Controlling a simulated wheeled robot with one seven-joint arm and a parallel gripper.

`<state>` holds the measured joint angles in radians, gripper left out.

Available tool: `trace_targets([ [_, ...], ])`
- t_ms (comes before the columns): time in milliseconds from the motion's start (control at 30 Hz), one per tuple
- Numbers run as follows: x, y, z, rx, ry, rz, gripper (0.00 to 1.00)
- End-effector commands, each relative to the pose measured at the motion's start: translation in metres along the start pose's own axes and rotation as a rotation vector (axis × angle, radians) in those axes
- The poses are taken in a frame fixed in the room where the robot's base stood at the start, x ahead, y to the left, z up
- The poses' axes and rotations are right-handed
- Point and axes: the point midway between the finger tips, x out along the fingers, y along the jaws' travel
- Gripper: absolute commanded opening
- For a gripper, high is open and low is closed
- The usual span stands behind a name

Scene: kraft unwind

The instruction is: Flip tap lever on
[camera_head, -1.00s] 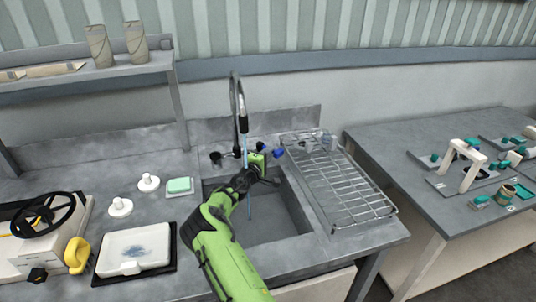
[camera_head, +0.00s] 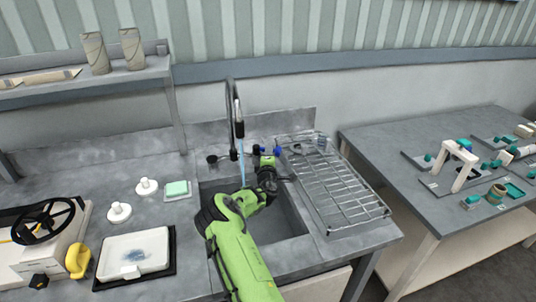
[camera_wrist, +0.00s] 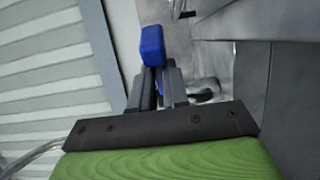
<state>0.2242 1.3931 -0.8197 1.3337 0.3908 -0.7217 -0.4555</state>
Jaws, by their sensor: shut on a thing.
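The tap's tall dark spout (camera_head: 237,120) arches over the sink (camera_head: 283,228). A thin pale blue stream (camera_head: 242,172) runs down below its end. The blue lever (camera_wrist: 152,45) is at the fingertips of my gripper (camera_wrist: 158,82) in the wrist view, and the fingers are shut on it. In the head view my gripper (camera_head: 268,156) is at the back of the sink, right of the spout, beside small blue parts (camera_head: 277,150). My gripper hides part of the tap base there.
A wire drying rack (camera_head: 335,185) stands right of the sink. A green sponge on a dish (camera_head: 177,189) and two white knobbed pieces (camera_head: 119,212) lie left of it. A white tray (camera_head: 133,252) is at the front left.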

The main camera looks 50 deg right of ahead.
Motion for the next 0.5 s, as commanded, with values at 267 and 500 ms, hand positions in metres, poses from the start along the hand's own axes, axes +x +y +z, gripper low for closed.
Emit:
trace_targets([
  [267, 0.0002, 0.0004, -0.0006, -0.001, 0.0, 0.001, 0.4],
  [500, -0.0003, 0.0003, -0.0006, 0.0, -0.001, 0.001, 0.4],
])
